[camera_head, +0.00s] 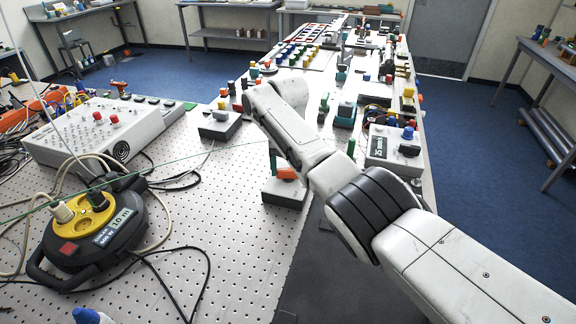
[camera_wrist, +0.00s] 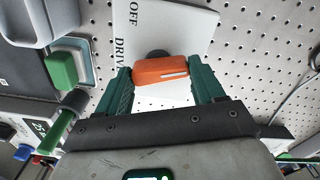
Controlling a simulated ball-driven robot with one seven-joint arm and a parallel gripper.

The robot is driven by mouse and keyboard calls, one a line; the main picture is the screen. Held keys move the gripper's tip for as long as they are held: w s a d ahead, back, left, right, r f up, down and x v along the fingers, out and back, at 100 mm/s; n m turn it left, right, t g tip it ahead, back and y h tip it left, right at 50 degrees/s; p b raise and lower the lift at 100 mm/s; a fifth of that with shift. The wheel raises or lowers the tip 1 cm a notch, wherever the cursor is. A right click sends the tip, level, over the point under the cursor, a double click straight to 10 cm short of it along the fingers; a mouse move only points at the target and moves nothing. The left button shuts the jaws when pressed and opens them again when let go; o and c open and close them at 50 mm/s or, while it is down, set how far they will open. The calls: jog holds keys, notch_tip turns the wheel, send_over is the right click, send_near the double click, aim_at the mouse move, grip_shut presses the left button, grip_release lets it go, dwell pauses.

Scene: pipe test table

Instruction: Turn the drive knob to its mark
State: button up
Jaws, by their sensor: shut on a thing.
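The drive knob (camera_wrist: 160,71) is an orange bar with a white line near its right end in the wrist view. It sits on a pale panel (camera_wrist: 190,25) printed "OFF" and "DRIV", the rest of that word being hidden. In the head view the orange knob (camera_head: 287,173) is on top of a small grey box (camera_head: 284,193) near the table's edge. My gripper (camera_wrist: 163,78) has green fingers on both ends of the knob and is shut on it. In the head view my arm hides most of the gripper. The mark cannot be made out.
A grey box with a blue knob (camera_head: 397,148) stands to the right. Another small box (camera_head: 219,125) stands to the left, farther back. A black and yellow cable reel (camera_head: 92,226) and loose cables lie at left. The perforated tabletop (camera_head: 232,245) is mostly bare in front.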

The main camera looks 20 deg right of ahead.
jog(key=shift+n, duration=0.4)
jog(key=n, duration=0.9)
jog(key=shift+b, duration=0.3)
jog(key=n, duration=0.5)
jog(key=shift+s+n, duration=0.1)
jog(key=shift+n, duration=2.5)
jog(key=shift+r, duration=0.1)
jog(key=o, duration=1)
jog(key=shift+o, duration=0.2)
